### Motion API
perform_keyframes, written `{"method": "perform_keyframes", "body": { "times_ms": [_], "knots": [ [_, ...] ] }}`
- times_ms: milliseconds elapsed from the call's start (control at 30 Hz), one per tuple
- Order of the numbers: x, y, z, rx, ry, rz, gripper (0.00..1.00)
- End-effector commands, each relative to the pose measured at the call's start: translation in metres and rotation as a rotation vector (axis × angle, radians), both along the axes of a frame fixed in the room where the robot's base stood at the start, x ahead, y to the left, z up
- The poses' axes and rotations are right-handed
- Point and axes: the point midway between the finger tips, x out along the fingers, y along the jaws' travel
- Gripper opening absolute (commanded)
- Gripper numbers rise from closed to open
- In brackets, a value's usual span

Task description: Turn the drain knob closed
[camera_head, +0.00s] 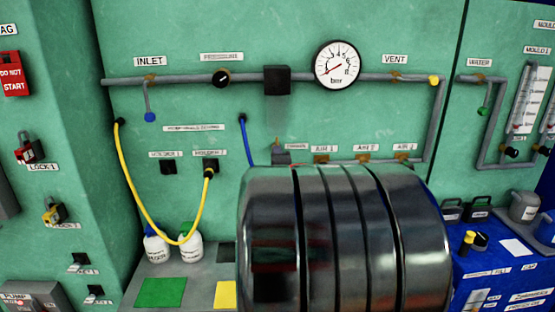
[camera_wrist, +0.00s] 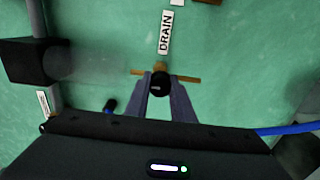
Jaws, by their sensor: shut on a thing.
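The knob's turned position cannot be told. In the head view my arm's large metal links block the lower middle, and my gripper and the knob are hidden or too small to tell.
The green panel carries a grey pipe (camera_head: 190,80), a pressure gauge (camera_head: 337,65) and a black box (camera_head: 277,81). A yellow hose (camera_head: 135,190) hangs at left, above two white bottles (camera_head: 188,247). A blue hose (camera_head: 245,140) hangs nearer my arm. A blue bench (camera_head: 500,262) stands at right.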

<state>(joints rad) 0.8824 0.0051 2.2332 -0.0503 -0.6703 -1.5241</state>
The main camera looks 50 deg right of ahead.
Motion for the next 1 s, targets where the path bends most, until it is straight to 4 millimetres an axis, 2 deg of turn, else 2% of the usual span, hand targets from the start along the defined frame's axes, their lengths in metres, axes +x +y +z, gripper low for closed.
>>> {"method": "perform_keyframes", "body": {
  "times_ms": [467, 500, 767, 1000],
  "knots": [
    [0.0015, 0.0024, -0.0052, -0.01, 0.026, 0.006, 0.0],
    [0.0015, 0.0025, -0.0053, -0.009, 0.027, 0.006, 0.22],
    [0.0009, 0.0014, -0.0032, -0.011, 0.022, 0.003, 0.4],
    [0.0004, 0.001, -0.0019, -0.012, 0.02, 0.002, 0.4]
  ]
}}
